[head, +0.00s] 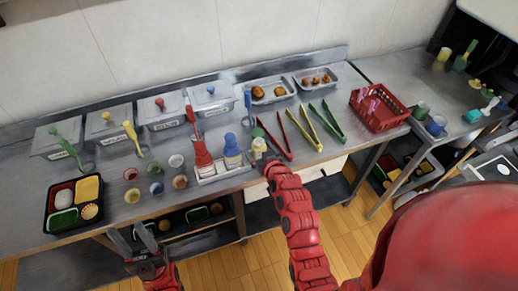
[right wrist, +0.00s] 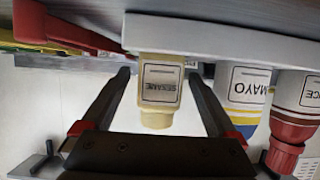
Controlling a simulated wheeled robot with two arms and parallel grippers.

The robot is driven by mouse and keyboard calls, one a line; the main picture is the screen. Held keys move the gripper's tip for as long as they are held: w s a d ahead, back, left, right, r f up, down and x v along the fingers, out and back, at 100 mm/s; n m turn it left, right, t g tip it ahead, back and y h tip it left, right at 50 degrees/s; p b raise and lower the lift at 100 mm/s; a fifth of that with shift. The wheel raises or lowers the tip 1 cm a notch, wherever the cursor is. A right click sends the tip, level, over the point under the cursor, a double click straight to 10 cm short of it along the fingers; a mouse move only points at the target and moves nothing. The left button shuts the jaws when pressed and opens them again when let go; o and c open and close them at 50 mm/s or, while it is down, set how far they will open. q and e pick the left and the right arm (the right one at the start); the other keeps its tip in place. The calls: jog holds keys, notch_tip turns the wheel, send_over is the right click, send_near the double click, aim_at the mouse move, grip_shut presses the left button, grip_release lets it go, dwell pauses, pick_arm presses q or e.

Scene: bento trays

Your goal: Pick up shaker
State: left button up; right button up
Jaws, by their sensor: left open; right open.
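The sesame shaker (right wrist: 160,84), cream with a dark-printed label, stands at the right end of the white bottle holder (head: 222,173). In the head view the shaker (head: 259,145) is partly hidden by my right gripper. In the right wrist view, which looks upside down, my right gripper (right wrist: 163,72) is open with one finger on each side of the shaker. Gaps show between the fingers and the shaker. My left gripper (head: 137,241) is open and empty at the counter's front edge, below the small cups.
The blue mayo bottle (head: 232,152) and red sauce bottle (head: 203,160) share the holder. Red, yellow and green tongs (head: 304,130) lie to the right. A bento tray (head: 46,214) with food sits at left. A red basket (head: 400,107) stands at right.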

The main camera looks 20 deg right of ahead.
aim_at(260, 148)
jog(key=shift+w+f, duration=0.1)
jog(key=shift+f, duration=0.05)
grip_shut()
dwell(0.4)
jog(key=shift+r+b, duration=0.45)
jog(key=shift+r, duration=0.05)
jog(key=shift+s+a+r+b, duration=0.1)
jog(key=shift+s+r+b, duration=0.15)
jog(key=shift+r+b, duration=0.25)
jog(key=shift+s+r+b, duration=0.25)
jog(key=shift+r+b, duration=0.05)
jog(key=shift+r, duration=0.4)
jog(key=s, duration=0.2)
jog(key=s+a+b, duration=0.1)
jog(key=s, duration=0.1)
jog(key=s+b, duration=0.1)
jog(key=s, duration=0.1)
jog(key=shift+s+a+r, duration=0.1)
jog(key=shift+a+r, duration=0.1)
jog(key=shift+a, duration=0.1)
jog(key=s+a+r+p, duration=0.1)
jog(key=s+a+p, duration=0.1)
jog(key=s+p, duration=0.3)
jog(key=shift+s+r, duration=0.15)
jog(key=shift+s, duration=1.55)
